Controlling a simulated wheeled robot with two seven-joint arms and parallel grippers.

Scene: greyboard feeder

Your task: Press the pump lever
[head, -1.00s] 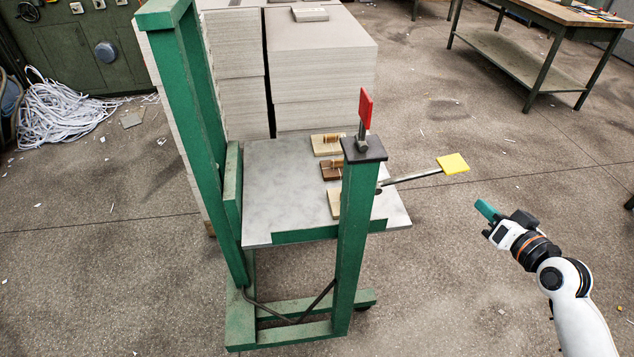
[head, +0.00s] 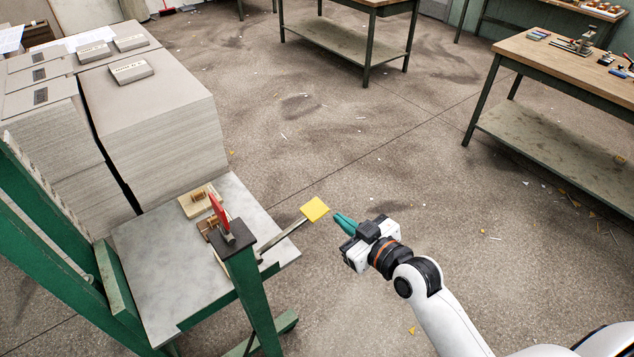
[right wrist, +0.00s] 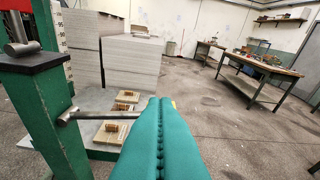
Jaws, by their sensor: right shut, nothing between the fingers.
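The pump lever (head: 289,231) is a metal bar slanting out from the green feeder frame, with a flat yellow pad (head: 315,209) at its outer end. My right gripper (head: 338,217) has teal fingers, shut and empty, pointing left at the pad in the head view. The fingertips appear just right of the pad; I cannot tell whether they touch. In the right wrist view the shut fingers (right wrist: 160,105) hide most of the lever's outer end; the inner bar (right wrist: 70,115) shows at left. My left gripper is not in view.
A red handle (head: 218,212) stands on the feeder's post top. Small wooden blocks (head: 198,200) lie on the grey feeder table (head: 160,250). Tall greyboard stacks (head: 160,120) stand behind. Workbenches (head: 575,65) are at the far right. The floor around my right arm is mostly clear.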

